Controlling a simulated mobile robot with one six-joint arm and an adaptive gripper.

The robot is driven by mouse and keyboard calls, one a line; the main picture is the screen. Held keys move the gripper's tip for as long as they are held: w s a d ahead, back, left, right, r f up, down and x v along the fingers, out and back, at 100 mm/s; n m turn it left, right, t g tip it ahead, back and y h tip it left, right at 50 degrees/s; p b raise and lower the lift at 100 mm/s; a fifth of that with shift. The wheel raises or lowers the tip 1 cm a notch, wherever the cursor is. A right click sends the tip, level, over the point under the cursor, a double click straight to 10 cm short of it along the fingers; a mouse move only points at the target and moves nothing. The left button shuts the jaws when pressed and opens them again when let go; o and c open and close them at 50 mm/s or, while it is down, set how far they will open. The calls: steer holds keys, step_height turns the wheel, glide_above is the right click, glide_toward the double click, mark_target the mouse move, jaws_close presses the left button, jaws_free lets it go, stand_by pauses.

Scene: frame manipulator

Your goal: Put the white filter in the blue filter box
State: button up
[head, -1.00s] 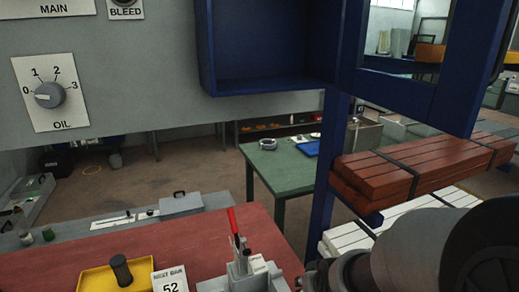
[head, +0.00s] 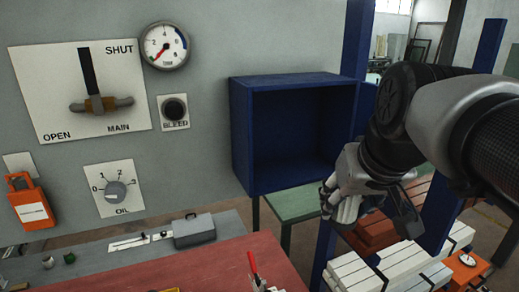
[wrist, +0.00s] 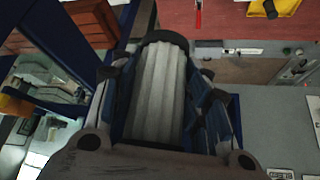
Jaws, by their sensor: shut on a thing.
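The blue filter box (head: 240,135) is fixed to the grey panel, with its open side facing me and to the right. My gripper (head: 338,198) is by the box's lower right side in the head view. In the wrist view, my gripper (wrist: 157,82) is shut on the white filter (wrist: 160,95), a ribbed cylinder with a dark end cap. Blue surfaces (wrist: 237,115) show behind the filter and fingers in the wrist view.
The grey panel (head: 210,50) carries a valve lever (head: 95,103), a gauge (head: 165,46) and an oil dial (head: 115,190). A blue post (head: 357,45) stands right of the box. White beams (head: 365,280) lie below my arm. A red-topped table (head: 190,268) is below.

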steer(key=shift+s+r, duration=0.2)
steer(key=shift+r, duration=0.35)
steer(key=shift+s+r, duration=0.15)
steer(key=shift+r, duration=0.35)
steer(key=w+a+p, duration=0.2)
steer(key=w, duration=0.4)
steer(key=w+a+f+p, duration=0.1)
steer(key=w+a+p, duration=0.1)
steer(key=w, duration=0.4)
steer(key=w+a+p, duration=0.2)
steer(key=w, duration=0.5)
steer(key=shift+a+f, duration=0.1)
steer(key=shift+f, duration=0.25)
steer(key=shift+f+b, duration=0.4)
steer(key=shift+f, duration=0.35)
steer(key=o, duration=1.2)
